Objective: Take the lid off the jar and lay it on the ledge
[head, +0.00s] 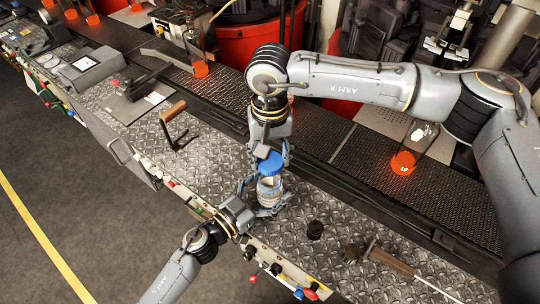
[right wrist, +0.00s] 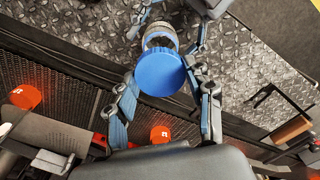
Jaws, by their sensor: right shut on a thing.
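The blue lid (head: 271,163) is between the fingers of my right gripper (head: 270,157), which comes down from above and is shut on it. In the right wrist view the lid (right wrist: 160,72) is between the two fingertips (right wrist: 160,78). The jar (head: 269,187), clear with a pale band, stands just below the lid. In the right wrist view a dark part of the jar's top (right wrist: 160,40) shows beyond the lid's edge, so the lid looks apart from it. My left gripper (head: 264,200) has its fingers around the jar. I cannot tell which surface is the ledge.
The diamond-plate bench (head: 215,165) has free room left of the jar. A wood-handled tool (head: 173,113) stands there. A dark mesh strip (head: 345,165) runs behind; an orange-glowing mould (head: 403,163) stands there.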

